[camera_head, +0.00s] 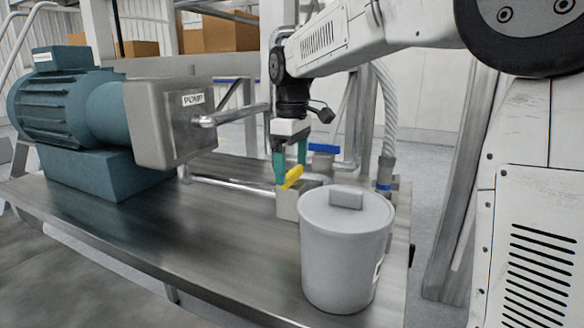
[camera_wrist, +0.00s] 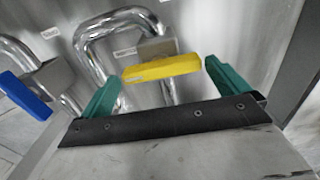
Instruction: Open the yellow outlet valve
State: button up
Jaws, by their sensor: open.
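The yellow outlet valve handle (camera_head: 291,177) sits on a grey block (camera_head: 287,206) at the right part of the metal table, just behind the grey lidded pot. In the wrist view the yellow handle (camera_wrist: 161,68) lies crosswise between and a little beyond my two green fingertips. My gripper (camera_head: 290,168) is open and points down at the handle from above. In the wrist view my gripper (camera_wrist: 158,85) has one finger near each end of the handle. Whether either finger touches it I cannot tell.
A blue valve handle (camera_head: 323,148) stands just behind; it also shows in the wrist view (camera_wrist: 24,95). The grey pot (camera_head: 343,250) stands close in front. A teal motor (camera_head: 65,105) and pump box (camera_head: 165,120) fill the left. The table's (camera_head: 190,250) front middle is clear.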

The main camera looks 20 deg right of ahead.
jog(key=shift+f, duration=0.6)
jog(key=shift+c, duration=0.3)
jog(key=c, duration=0.6)
jog(key=shift+c, duration=0.2)
